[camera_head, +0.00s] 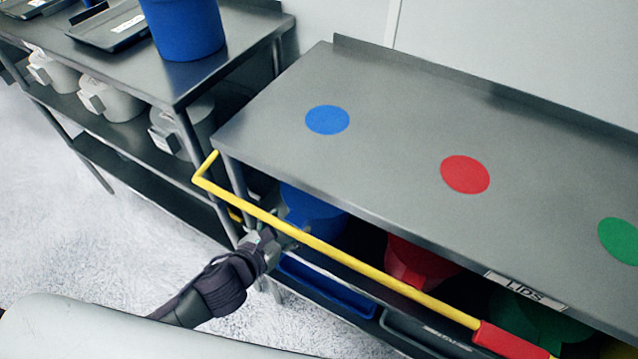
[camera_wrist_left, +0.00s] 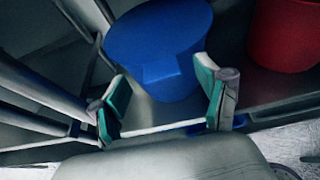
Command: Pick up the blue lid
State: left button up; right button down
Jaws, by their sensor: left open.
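The blue lid (camera_head: 312,212) is on the shelf under the right table's top, partly hidden by the tabletop and a yellow bar. In the left wrist view the blue lid (camera_wrist_left: 158,42) has a round, wide top and a tab facing me. My left gripper (camera_head: 274,241) is at the shelf's front, close to the lid. In the wrist view my left gripper (camera_wrist_left: 165,98) is open, with one green-padded finger on each side of the lid's near part. I cannot tell whether the fingers touch it. My right gripper is not in view.
A yellow bar (camera_head: 330,252) runs along the table's front, close by my left gripper. A red lid (camera_head: 415,262) sits right of the blue one, a green one (camera_head: 525,312) farther right. Blue, red and green discs mark the tabletop (camera_head: 400,125).

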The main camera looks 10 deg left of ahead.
pick_arm(q)
jog(key=shift+x, duration=1.1)
jog(key=shift+s, duration=0.1)
jog(key=shift+c, duration=0.2)
jog(key=shift+c, duration=1.4)
jog(key=c, duration=0.9)
jog(key=shift+r, duration=0.1)
